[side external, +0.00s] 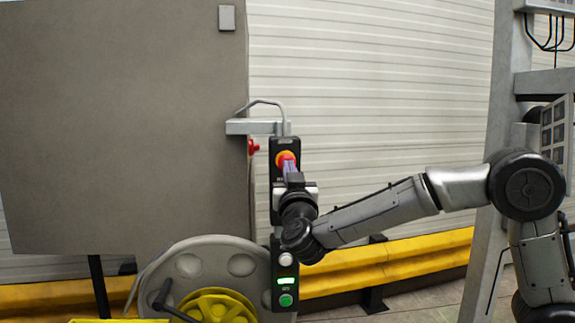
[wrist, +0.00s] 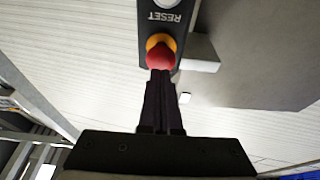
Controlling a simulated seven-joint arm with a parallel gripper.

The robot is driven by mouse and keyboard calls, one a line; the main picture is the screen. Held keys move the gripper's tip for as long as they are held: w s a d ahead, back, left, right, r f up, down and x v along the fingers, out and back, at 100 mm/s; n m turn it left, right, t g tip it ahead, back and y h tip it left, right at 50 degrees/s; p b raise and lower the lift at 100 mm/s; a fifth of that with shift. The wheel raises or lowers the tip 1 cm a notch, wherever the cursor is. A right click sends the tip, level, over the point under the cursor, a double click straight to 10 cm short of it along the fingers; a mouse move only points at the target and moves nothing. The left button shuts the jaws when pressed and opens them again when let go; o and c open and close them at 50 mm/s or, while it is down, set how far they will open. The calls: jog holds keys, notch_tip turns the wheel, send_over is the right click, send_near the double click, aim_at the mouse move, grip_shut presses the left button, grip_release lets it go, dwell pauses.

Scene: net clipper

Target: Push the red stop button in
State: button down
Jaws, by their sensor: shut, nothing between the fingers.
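The red stop button (side external: 286,156) sits in a yellow collar near the top of a black upright control box (side external: 279,222). In the wrist view the red button (wrist: 160,55) shows with its orange-yellow collar (wrist: 160,41) around it. My gripper (side external: 289,168) is shut and empty, its fingers pointing at the button from the front. In the wrist view the closed fingertips (wrist: 160,74) overlap the near edge of the red cap. I cannot tell whether they touch it or how far in the button sits. My wrist hides the middle of the control box.
Lower on the box are a white button (side external: 285,259), a lit green display (side external: 286,281) and a green button (side external: 286,300). A "RESET" label (wrist: 165,17) lies beside the stop button. A grey panel (side external: 120,120), grey wheel (side external: 200,250) and yellow rail (side external: 400,258) stand nearby.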

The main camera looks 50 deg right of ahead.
jog(key=shift+w, duration=0.1)
dwell(0.5)
jog(key=shift+s+a, duration=1.2)
jog(key=shift+s, duration=0.05)
jog(key=shift+a, duration=0.1)
jog(key=s+a, duration=0.8)
jog(key=shift+s+a, duration=0.15)
jog(key=shift+s, duration=0.1)
dwell(0.6)
